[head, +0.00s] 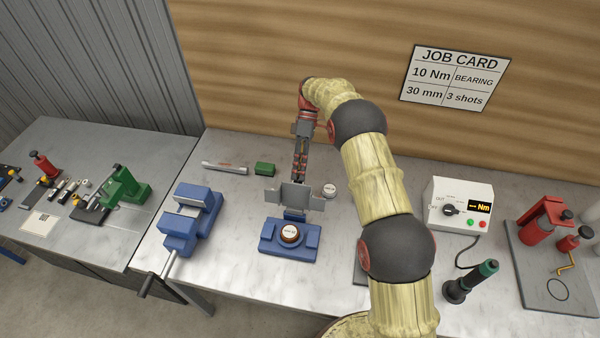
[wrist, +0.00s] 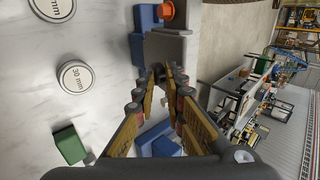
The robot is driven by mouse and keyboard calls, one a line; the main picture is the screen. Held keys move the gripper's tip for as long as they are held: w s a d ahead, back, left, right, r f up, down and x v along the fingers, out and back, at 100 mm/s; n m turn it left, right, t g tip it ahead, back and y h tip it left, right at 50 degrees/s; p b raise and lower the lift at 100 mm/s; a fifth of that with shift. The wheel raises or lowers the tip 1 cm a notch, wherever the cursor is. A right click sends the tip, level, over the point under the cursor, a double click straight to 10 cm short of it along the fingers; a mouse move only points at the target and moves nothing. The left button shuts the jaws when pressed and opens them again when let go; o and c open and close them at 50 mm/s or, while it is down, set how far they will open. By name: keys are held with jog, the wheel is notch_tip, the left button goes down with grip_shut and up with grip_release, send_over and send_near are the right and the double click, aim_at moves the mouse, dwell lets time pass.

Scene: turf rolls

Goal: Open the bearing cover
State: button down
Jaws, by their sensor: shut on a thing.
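The bearing cover (head: 287,192) is a grey plate standing raised at the back of a blue housing (head: 262,246). A round bearing (head: 289,233) with a pale labelled face shows uncovered in the housing. My gripper (head: 299,178) points down at the cover's top edge from behind. In the wrist view my gripper (wrist: 165,74) has its fingertips close together at the edge of the grey cover (wrist: 172,48). It is shut on the cover, though the exact contact is partly hidden by the fingers. A bit of orange and the blue housing (wrist: 146,18) show beyond the cover.
A blue vise (head: 190,222) stands to the left. A green block (head: 265,169) and a round 30 mm piece (head: 329,190) lie near my gripper. A torque meter (head: 460,205) and dark tool (head: 470,283) stand to the right. Bare bench lies between vise and housing.

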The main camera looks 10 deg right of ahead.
aim_at(298, 181)
jog(key=f, duration=0.1)
jog(key=s+f, duration=0.1)
jog(key=f+g, duration=0.1)
jog(key=shift+s+a+f, duration=0.1)
jog(key=shift+s+f, duration=0.15)
jog(key=shift+s, duration=0.05)
jog(key=c, duration=2.2)
grip_release()
jog(key=shift+s+a, duration=0.1)
jog(key=shift+o, duration=1.4)
jog(key=shift+a, duration=0.2)
jog(key=o, duration=0.4)
jog(key=shift+r, duration=0.15)
jog(key=shift+c, duration=0.2)
jog(key=shift+d, duration=0.1)
jog(key=shift+w+r, duration=0.25)
jog(key=v, duration=0.7)
jog(key=shift+w+r, duration=0.2)
jog(key=shift+d, duration=0.15)
jog(key=shift+c, duration=0.3)
